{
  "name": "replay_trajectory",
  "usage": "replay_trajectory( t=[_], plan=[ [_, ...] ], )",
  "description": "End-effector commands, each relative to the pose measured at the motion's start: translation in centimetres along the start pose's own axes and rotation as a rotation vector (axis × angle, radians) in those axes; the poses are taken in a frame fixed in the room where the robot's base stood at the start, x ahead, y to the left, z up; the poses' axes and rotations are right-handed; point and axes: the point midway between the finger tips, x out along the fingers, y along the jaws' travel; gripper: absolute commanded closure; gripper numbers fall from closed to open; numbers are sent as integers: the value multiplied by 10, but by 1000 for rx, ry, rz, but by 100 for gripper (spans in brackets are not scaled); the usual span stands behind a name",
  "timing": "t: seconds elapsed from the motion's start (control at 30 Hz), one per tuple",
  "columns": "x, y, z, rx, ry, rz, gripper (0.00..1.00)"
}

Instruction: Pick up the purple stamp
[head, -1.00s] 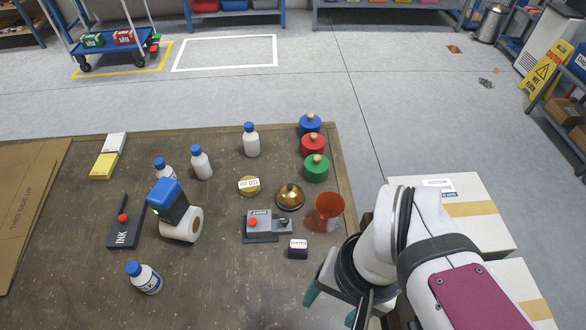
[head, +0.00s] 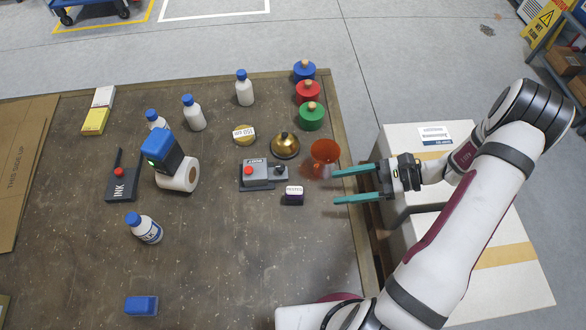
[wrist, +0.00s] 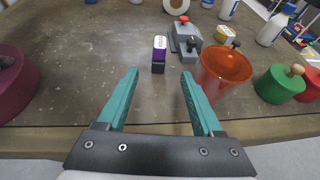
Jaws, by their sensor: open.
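The purple stamp (head: 293,195) is a small block with a white label on top and a dark lower part. It stands on the brown table, in front of the grey stamping device. In the wrist view the stamp (wrist: 159,54) is ahead of my gripper, between the lines of the two fingers. My gripper (head: 335,187) has teal fingers spread apart with nothing between them. It is at the table's right edge, to the right of the stamp and apart from it. In the wrist view my gripper (wrist: 158,75) also shows open and empty.
An orange funnel-like cup (head: 324,154) stands close to my upper finger. The grey device (head: 262,175) with a red button and a brass bell (head: 285,146) are behind the stamp. A purple knobbed pot (wrist: 14,88) is at left in the wrist view.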

Motion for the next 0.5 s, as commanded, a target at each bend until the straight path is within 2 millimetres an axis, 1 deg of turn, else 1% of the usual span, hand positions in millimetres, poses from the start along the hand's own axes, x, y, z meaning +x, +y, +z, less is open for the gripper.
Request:
replay_trajectory(
  t=[0.23, 0.3, 0.47, 0.5],
  plan=[
    [70, 2, 1, 3, -3, 9, 32],
    [84, 2, 1, 3, -2, 8, 32],
    [106, 2, 1, 3, -1, 7, 32],
    [113, 3, 1, 2, -1, 9, 32]
  ],
)
